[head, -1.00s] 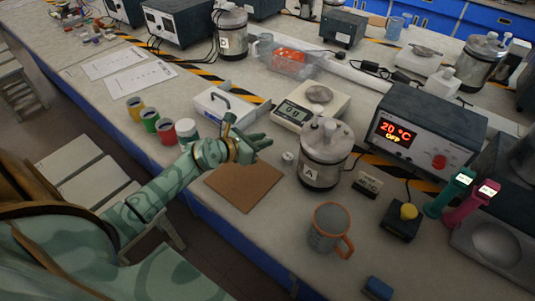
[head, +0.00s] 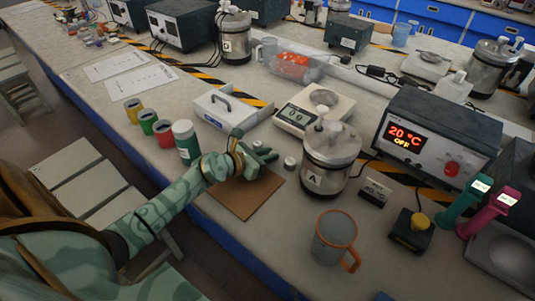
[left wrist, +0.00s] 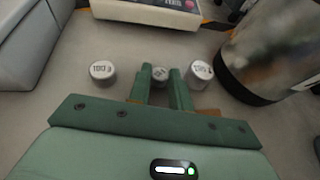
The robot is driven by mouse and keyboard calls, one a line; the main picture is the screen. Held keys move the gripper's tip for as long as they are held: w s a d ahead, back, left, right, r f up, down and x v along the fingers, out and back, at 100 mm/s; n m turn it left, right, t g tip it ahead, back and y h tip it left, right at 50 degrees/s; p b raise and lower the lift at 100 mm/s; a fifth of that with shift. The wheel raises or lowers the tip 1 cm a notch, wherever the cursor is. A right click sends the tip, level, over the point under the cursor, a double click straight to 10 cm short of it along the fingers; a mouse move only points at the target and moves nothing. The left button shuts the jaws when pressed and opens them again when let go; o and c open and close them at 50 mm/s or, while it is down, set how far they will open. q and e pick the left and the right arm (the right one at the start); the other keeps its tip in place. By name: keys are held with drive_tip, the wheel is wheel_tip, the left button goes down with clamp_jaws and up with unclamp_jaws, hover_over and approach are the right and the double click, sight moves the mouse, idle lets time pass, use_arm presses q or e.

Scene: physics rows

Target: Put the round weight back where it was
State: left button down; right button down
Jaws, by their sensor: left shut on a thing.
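My left gripper (head: 268,154) is low over the bench, just beyond the brown board (head: 252,200). In the left wrist view its green fingers (left wrist: 162,78) are shut on a small round metal weight (left wrist: 160,73), partly hidden between the tips. A second weight (left wrist: 103,71) stands to the left of the fingers and a third (left wrist: 199,72) close to the right. One small weight also shows in the head view (head: 290,163), right of the gripper. I cannot tell whether the held weight touches the bench. My right gripper is out of view.
A metal vessel marked A (head: 329,165) stands close on the right. The balance (head: 315,108) is behind the weights, and a white box with a handle (head: 225,110) is at its left. A lidded green jar (head: 186,145) stands near my wrist. An orange-rimmed mug (head: 334,245) is in front.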

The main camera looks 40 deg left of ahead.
use_arm(q)
drive_tip(key=shift+f, duration=0.2)
drive_tip(key=c, duration=1.3)
unclamp_jaws()
drive_tip(key=shift+s+f, duration=0.1)
drive_tip(key=shift+r, duration=0.3)
drive_tip(key=p+v, duration=0.1)
drive_tip(key=v, duration=0.3)
drive_tip(key=p+v, duration=0.1)
drive_tip(key=v, duration=0.3)
drive_tip(key=p+v, duration=0.1)
drive_tip(key=v, duration=0.3)
drive_tip(key=shift+r, duration=0.4)
